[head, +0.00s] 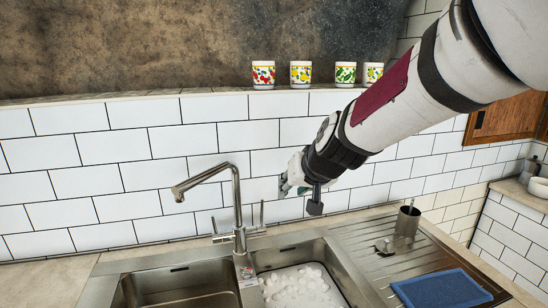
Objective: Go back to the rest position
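My gripper (292,183) is at the end of my white arm, which reaches in from the top right. It is in front of the white tiled wall, just right of the tap and above the sink. The black wrist hides much of the fingers, and a pale, partly teal patch shows beside them. I cannot tell whether the fingers are apart or whether they hold anything.
A metal tap (237,205) rises close to my gripper's left. Below is a double sink (95,296) with white blobs in its right basin. Several patterned mugs (301,73) line the ledge.

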